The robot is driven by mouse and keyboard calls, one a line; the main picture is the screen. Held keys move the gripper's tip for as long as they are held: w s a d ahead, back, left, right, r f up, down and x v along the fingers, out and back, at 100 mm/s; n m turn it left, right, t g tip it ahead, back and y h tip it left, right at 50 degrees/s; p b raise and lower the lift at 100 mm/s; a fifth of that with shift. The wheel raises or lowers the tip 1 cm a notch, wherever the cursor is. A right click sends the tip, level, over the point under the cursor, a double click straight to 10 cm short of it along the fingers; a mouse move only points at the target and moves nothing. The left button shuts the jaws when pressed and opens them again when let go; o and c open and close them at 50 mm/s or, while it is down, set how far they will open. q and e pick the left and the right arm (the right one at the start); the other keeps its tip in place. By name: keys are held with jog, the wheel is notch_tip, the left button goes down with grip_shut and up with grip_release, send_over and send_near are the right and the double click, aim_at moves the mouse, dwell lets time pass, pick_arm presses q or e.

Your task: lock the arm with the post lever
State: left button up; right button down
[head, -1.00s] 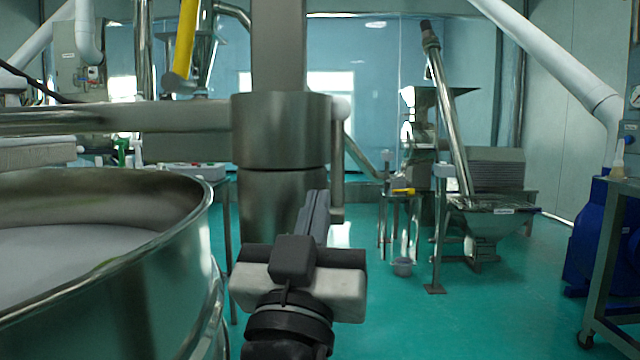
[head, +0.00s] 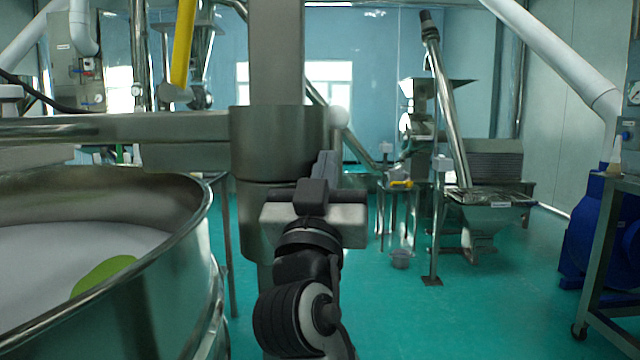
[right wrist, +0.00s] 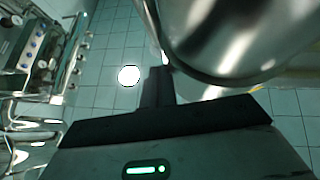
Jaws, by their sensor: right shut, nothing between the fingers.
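The steel post (head: 275,60) stands in the middle of the head view, with a thick collar (head: 272,140) around it. The horizontal arm (head: 130,128) runs left from the collar over the sieve. A white ball knob (head: 339,117), seemingly the post lever's, shows at the collar's right side; its rod is mostly hidden. My right gripper (head: 327,160) is shut and empty, just below the knob in the picture. In the right wrist view, the shut fingers (right wrist: 158,86) lie between the white knob (right wrist: 129,75) and the curved post metal (right wrist: 225,35), apart from the knob. My left gripper is out of view.
The round sieve (head: 185,255) fills the lower left, with pale contents and a yellow-green patch (head: 103,275). A hopper with a slanted tube (head: 485,205) and a blue machine (head: 595,230) stand at the right.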

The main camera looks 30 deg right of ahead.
aim_at(335, 145)
jog(key=w+d, duration=0.2)
jog(key=shift+w+d+f, duration=0.2)
jog(key=shift+w+f, duration=0.05)
jog(key=shift+w, duration=0.05)
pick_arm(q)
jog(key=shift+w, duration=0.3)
pick_arm(e)
jog(key=shift+w+d+f, duration=0.1)
jog(key=shift+w+d, duration=0.1)
jog(key=shift+w, duration=0.05)
